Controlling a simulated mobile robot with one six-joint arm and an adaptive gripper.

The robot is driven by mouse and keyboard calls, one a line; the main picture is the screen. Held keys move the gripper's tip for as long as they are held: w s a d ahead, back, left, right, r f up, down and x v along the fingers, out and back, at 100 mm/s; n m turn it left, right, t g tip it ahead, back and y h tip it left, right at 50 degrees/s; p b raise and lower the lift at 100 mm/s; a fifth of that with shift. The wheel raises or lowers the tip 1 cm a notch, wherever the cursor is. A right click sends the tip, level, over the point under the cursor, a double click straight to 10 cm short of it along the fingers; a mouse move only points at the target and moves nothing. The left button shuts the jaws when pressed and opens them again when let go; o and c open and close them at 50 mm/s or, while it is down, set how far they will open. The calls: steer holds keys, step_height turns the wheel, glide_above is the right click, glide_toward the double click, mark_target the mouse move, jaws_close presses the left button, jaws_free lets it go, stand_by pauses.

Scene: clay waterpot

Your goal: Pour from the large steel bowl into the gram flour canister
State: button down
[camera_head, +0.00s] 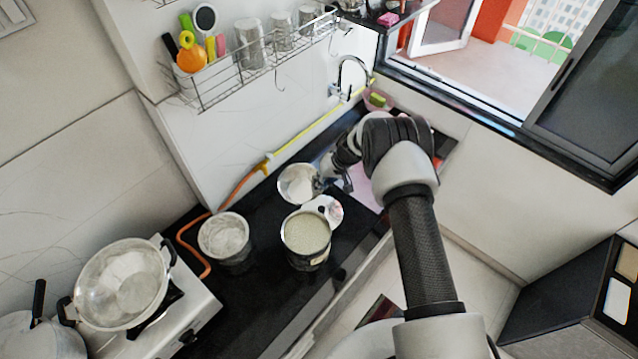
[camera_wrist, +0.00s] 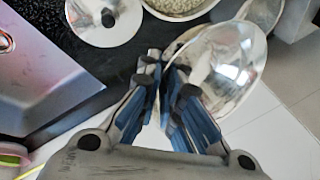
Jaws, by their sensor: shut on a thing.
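My gripper (camera_head: 321,184) is shut on the rim of a shiny steel bowl (camera_head: 296,183). In the wrist view the fingers (camera_wrist: 168,78) pinch the near edge of the bowl (camera_wrist: 225,62). The bowl is held beyond and slightly left of an open canister (camera_head: 306,232) full of pale granular contents, apart from its mouth. That canister also shows at the top of the wrist view (camera_wrist: 182,6). A second open canister (camera_head: 224,236) with whitish contents stands to the left. No label is readable, so I cannot tell which holds gram flour. The bowl's contents are unclear.
A round steel lid (camera_head: 328,209) lies on the black counter (camera_head: 262,290) beside the grain canister. A stove with a large pan (camera_head: 122,283) is at left. An orange hose (camera_head: 196,262) runs along the wall. The sink and tap (camera_head: 352,72) are behind my arm.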

stand_by(0.3)
steer(key=shift+g, duration=0.8)
steer(key=shift+w+r+b, duration=0.1)
steer(key=shift+r+b, duration=0.4)
steer(key=shift+r, duration=1.55)
steer(key=shift+r+m, duration=0.3)
steer(key=shift+r, duration=0.15)
steer(key=shift+d+f+b, duration=0.25)
steer(key=shift+d+b, duration=0.1)
steer(key=shift+b, duration=0.35)
steer(key=s+d+f+m+b, duration=0.1)
steer(key=s+d+f+b, duration=0.5)
steer(key=b, duration=0.8)
steer(key=s+d+f+m+b, duration=0.1)
steer(key=s+d+f+b, duration=0.5)
steer(key=s+d+b, duration=0.5)
steer(key=shift+s+t+b, duration=0.3)
steer(key=shift+s+b, duration=1.2)
steer(key=shift+b, duration=0.65)
